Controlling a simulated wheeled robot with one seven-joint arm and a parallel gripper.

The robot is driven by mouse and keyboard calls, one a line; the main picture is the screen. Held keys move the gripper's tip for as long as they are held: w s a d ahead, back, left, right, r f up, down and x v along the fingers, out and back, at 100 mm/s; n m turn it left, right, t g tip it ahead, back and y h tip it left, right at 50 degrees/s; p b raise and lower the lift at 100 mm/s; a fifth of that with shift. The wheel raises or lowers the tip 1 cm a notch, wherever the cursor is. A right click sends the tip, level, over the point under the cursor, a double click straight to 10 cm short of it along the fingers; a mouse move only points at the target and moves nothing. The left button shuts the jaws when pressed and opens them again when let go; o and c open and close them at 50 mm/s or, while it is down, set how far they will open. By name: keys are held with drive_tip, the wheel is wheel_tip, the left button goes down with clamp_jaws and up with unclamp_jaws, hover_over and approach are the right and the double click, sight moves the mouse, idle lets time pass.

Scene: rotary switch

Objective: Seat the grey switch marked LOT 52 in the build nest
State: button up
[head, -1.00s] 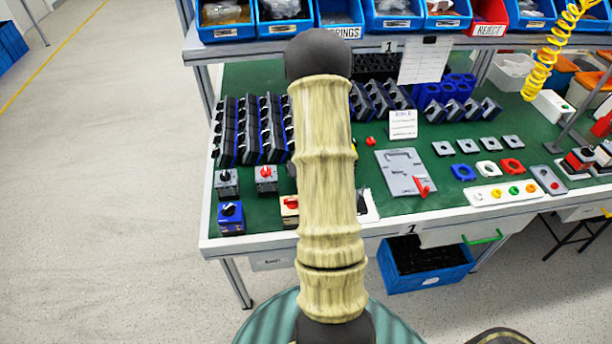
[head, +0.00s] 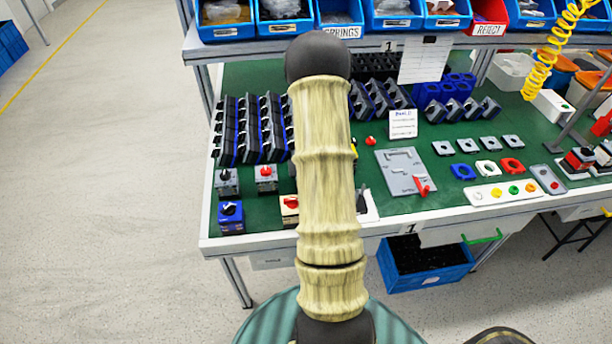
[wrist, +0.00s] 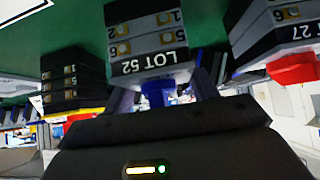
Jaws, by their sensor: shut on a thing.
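Whether the switch is clear of the green bench top I cannot tell. In the head view my arm hides my gripper and this switch. I cannot clearly tell which fixture is the build nest; a grey plate with a red lever (head: 421,185) lies right of my arm.
A switch marked LOT 27 (wrist: 292,32) with a red knob and another dark switch (wrist: 72,80) flank the held one. Switches (head: 228,182) stand at the bench's front left. Racked dark parts (head: 250,130) fill the back left. A white card (head: 403,124) stands behind the plate.

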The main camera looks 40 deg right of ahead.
wheel_tip(320, 180, up, 10)
drive_tip(key=shift+r, duration=0.1)
idle(0.5)
